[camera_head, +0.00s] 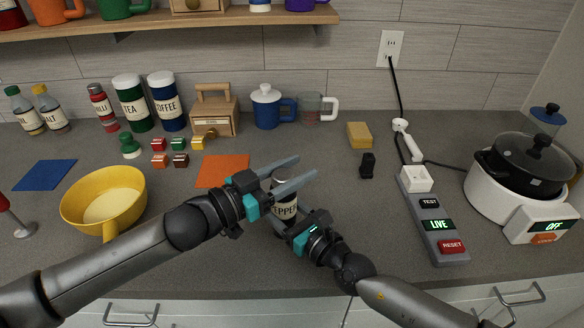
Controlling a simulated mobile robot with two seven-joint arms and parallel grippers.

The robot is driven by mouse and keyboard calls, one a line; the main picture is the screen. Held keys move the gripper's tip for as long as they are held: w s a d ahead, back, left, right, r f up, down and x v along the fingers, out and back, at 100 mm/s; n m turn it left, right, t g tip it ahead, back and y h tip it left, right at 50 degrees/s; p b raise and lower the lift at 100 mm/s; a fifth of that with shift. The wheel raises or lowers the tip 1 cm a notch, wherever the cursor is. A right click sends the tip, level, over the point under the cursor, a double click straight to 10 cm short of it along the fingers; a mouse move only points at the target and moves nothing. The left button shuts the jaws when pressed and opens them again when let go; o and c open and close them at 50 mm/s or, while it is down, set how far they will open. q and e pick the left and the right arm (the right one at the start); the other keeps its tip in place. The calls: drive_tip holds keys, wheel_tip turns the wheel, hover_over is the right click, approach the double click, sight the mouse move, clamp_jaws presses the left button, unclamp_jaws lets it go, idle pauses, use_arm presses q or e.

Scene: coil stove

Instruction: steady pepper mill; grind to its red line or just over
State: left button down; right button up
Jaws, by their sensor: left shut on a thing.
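The pepper mill (287,210) stands on the counter at the middle front, a dark and cream cylinder with a partly covered "PEPPER" label. My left gripper (287,173) reaches in from the left, with its two long grey fingers shut on the mill's top. My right gripper (279,222) comes from the lower right, low beside the mill's body. Its fingers are mostly hidden, so I cannot tell whether they grip it. The mill's top is largely covered by the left fingers. I cannot make out a red line.
A yellow pan (104,200) stands to the left, and an orange mat (222,170) lies behind my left wrist. A grey power strip (436,228) reading "LIVE" and a white cooker (480,193) reading "OFF" are at right. Bottles and canisters line the back.

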use_arm(q)
drive_tip(key=m+g+h, duration=0.1)
drive_tip(key=g, duration=0.1)
drive_tip(key=m+g+h, duration=0.1)
drive_tip(key=m+g, duration=0.1)
drive_tip(key=shift+s+d+g, duration=0.15)
drive_tip(key=shift+s+g, duration=0.05)
drive_tip(key=shift+g, duration=0.1)
drive_tip(key=shift+s+d+m+g, duration=0.1)
drive_tip(key=shift+s+m+g, duration=0.2)
drive_tip(key=shift+m+g, duration=1.35)
drive_tip(key=shift+s+a+m+g, duration=0.1)
drive_tip(key=shift+s+m+g, duration=0.15)
drive_tip(key=shift+m+g, duration=1.35)
drive_tip(key=shift+s+d+m+g, duration=0.1)
drive_tip(key=shift+s+m+g, duration=0.4)
drive_tip(key=shift+g, duration=2.05)
drive_tip(key=shift+m+g, duration=0.65)
drive_tip(key=shift+g, duration=0.15)
drive_tip(key=shift+c, duration=1.6)
unclamp_jaws()
drive_tip(key=shift+r, duration=0.15)
wheel_tip(320, 180, up, 10)
